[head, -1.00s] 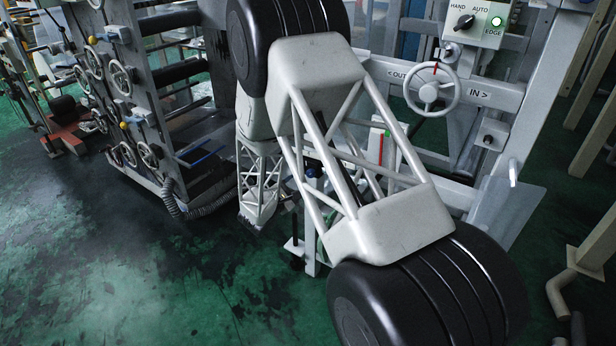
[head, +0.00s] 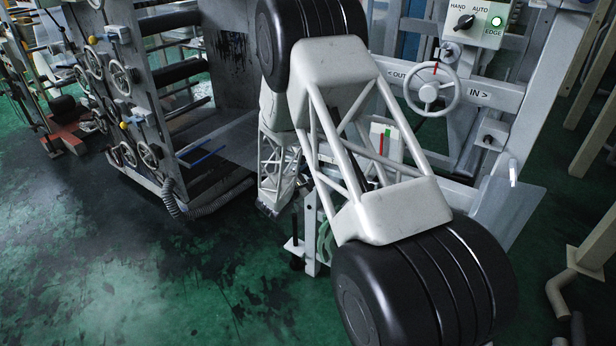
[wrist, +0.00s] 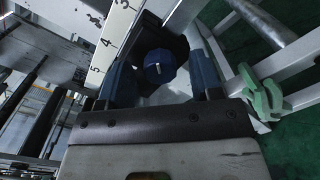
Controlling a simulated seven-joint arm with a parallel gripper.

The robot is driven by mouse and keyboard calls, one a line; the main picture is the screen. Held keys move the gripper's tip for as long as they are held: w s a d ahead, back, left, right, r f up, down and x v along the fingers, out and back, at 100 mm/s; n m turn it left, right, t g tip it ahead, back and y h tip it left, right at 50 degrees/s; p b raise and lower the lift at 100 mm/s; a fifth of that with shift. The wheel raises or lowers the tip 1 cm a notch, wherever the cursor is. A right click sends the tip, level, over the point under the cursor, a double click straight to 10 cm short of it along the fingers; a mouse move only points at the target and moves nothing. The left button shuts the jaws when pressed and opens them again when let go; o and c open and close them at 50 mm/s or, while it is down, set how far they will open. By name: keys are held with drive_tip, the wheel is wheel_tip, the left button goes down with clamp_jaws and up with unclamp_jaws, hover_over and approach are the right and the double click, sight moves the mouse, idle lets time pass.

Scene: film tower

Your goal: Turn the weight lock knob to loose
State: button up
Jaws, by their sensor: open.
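The blue lobed knob (wrist: 159,66) with a pale pin at its centre shows in the wrist view, in front of a dark bracket. My gripper (wrist: 161,74) is open, with one dark blue finger on each side of the knob. Gaps show between the knob and both fingers in this view; I cannot tell how deep the fingers reach. In the head view, my arm hides most of this area, and I cannot make out the knob or fingertips clearly. No loose or tight marking is readable at the knob.
A white numbered scale (wrist: 117,35) runs beside the knob. Pale frame bars and a green clip-like part (wrist: 262,98) lie to the right. In the head view, a handwheel (head: 431,91) and a switch box (head: 475,22) stand behind my arm. The green floor at left is open.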

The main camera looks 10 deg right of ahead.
drive_tip(key=shift+c, duration=0.4)
drive_tip(key=c, duration=0.8)
drive_tip(key=shift+c, duration=0.2)
drive_tip(key=shift+n, duration=0.4)
drive_tip(key=n, duration=1.2)
drive_tip(key=shift+n+t, duration=0.3)
drive_tip(key=shift+n, duration=0.1)
drive_tip(key=n, duration=0.4)
drive_tip(key=shift+f+n, duration=0.1)
drive_tip(key=shift+n, duration=0.3)
